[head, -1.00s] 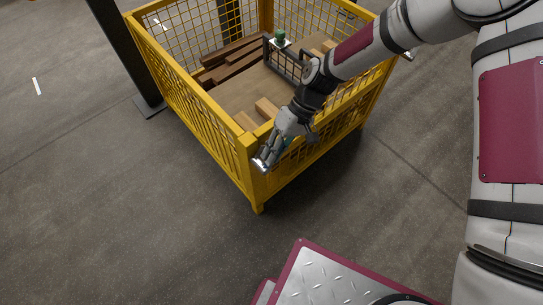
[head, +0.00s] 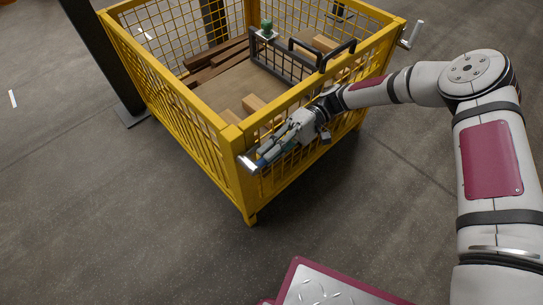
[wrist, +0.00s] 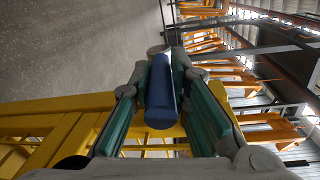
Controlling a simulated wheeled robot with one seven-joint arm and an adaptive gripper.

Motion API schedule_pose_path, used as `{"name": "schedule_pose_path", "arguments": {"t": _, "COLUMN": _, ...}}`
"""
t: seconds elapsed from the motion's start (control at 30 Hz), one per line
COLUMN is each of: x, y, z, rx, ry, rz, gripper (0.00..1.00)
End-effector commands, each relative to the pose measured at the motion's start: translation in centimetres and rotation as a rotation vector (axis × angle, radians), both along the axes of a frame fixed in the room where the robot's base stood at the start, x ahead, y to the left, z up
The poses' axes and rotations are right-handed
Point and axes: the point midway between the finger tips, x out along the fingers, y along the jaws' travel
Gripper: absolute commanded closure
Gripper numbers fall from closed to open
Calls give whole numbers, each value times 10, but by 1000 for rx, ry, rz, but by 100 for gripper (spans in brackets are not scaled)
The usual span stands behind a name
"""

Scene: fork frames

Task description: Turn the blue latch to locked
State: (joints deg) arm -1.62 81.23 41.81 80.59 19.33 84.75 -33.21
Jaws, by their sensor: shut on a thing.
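The blue latch (wrist: 161,95) shows in the wrist view as a dark blue rounded bar between the two green-padded fingers of my gripper (wrist: 165,70). My gripper is shut on it. In the head view my gripper (head: 270,153) is at the near corner of the yellow mesh crate (head: 233,150), just below its top rim. A shiny metal piece (head: 247,163) shows at the fingertips there. The fingers hide most of the latch in the head view, and I cannot read its locked or unlocked marking.
Wooden blocks (head: 255,103) and dark planks (head: 213,63) lie inside the crate. A black frame with handles (head: 284,60) and a green knob (head: 266,27) stands in it. A dark post (head: 101,60) rises at the left.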

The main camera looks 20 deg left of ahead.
Motion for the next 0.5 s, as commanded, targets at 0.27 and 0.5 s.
{"name": "schedule_pose_path", "arguments": {"t": 0.27, "x": -1, "y": -1, "z": -7, "rx": 35, "ry": 91, "rz": 5, "gripper": 100}}
{"name": "schedule_pose_path", "arguments": {"t": 0.5, "x": -2, "y": -1, "z": -7, "rx": 43, "ry": 111, "rz": 7, "gripper": 100}}
